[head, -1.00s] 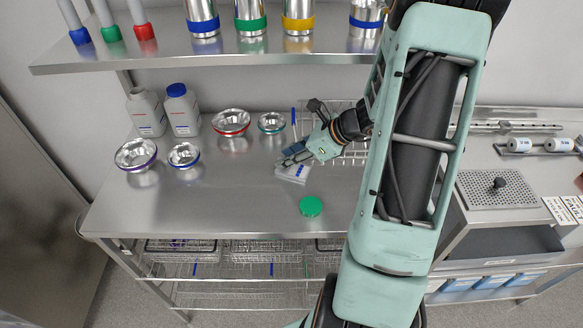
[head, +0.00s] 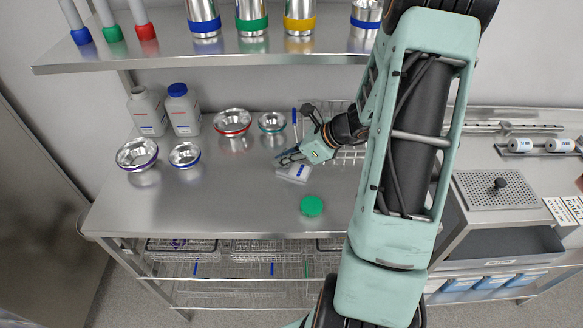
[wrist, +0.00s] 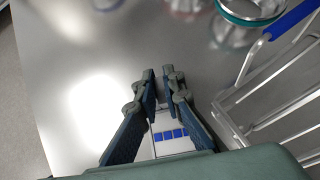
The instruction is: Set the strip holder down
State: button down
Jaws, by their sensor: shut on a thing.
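The strip holder (head: 294,173) is a small white piece with a blue marking, at the middle of the steel table. In the wrist view the strip holder (wrist: 174,140) shows a row of blue squares and lies between my fingers. My gripper (head: 287,159) is shut on it, and the fingers also show in the wrist view (wrist: 162,97). The holder is at or just above the table top; I cannot tell whether it touches. My fingers hide part of it.
A green disc (head: 311,206) lies in front of the holder. A wire rack (head: 347,154) stands close on the right. Steel bowls (head: 232,122) and white bottles (head: 184,109) stand behind and left. The table's (head: 215,210) front left is clear.

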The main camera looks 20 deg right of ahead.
jog(key=shift+r, duration=0.1)
jog(key=shift+r, duration=0.7)
notch_tip(320, 180, up, 2)
jog(key=shift+r, duration=0.1)
jog(key=s+d+b, duration=0.3)
jog(key=s+d, duration=0.9)
jog(key=shift+s+d, duration=0.35)
jog(key=shift+s, duration=0.05)
